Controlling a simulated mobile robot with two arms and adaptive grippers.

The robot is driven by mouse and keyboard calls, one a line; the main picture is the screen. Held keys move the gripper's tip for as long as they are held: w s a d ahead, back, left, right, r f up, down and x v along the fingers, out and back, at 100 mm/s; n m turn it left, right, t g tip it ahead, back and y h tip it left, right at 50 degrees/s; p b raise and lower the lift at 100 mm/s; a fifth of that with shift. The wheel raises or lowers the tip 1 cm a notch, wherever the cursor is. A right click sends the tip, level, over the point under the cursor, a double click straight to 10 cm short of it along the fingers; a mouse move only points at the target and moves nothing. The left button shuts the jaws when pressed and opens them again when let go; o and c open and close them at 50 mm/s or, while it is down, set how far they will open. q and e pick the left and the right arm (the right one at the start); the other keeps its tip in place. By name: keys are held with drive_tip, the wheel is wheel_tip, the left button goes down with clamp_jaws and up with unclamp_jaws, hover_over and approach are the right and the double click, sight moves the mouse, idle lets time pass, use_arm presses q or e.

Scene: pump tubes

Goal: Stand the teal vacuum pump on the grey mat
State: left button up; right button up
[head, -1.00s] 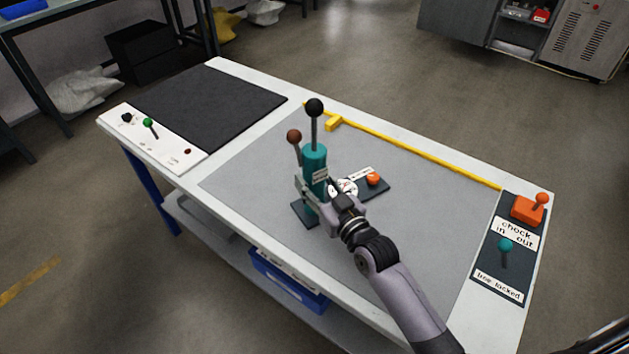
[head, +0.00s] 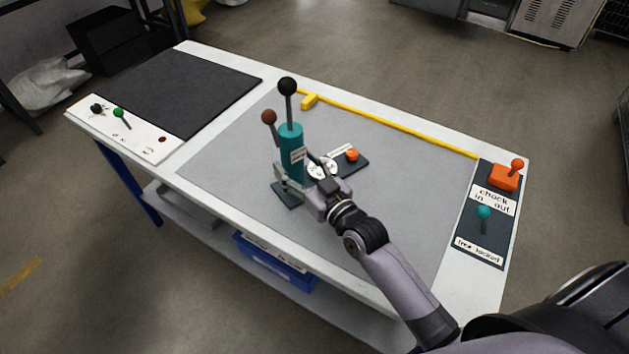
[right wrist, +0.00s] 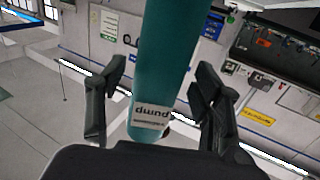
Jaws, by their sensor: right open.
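The teal vacuum pump (head: 291,143) stands upright on its dark base plate on the light grey mat (head: 401,191), near the mat's front edge. It has a black-knobbed rod on top and a brown-knobbed lever at its left. My right gripper (head: 297,170) is open at the pump's lower body, with one finger on each side. The right wrist view shows the teal body (right wrist: 158,60) with its "pump" label between the spread fingers, with gaps visible on both sides. The gripper hides part of the pump's lower side. My left gripper is not in view.
A dark plate with a gauge (head: 321,167) and an orange knob (head: 352,154) lies just right of the pump. A yellow rail (head: 390,122) runs along the back. A black mat (head: 178,88) and white control panel (head: 125,130) are left; the chock panel (head: 484,225) is right.

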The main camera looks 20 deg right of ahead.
drive_tip(key=v, duration=1)
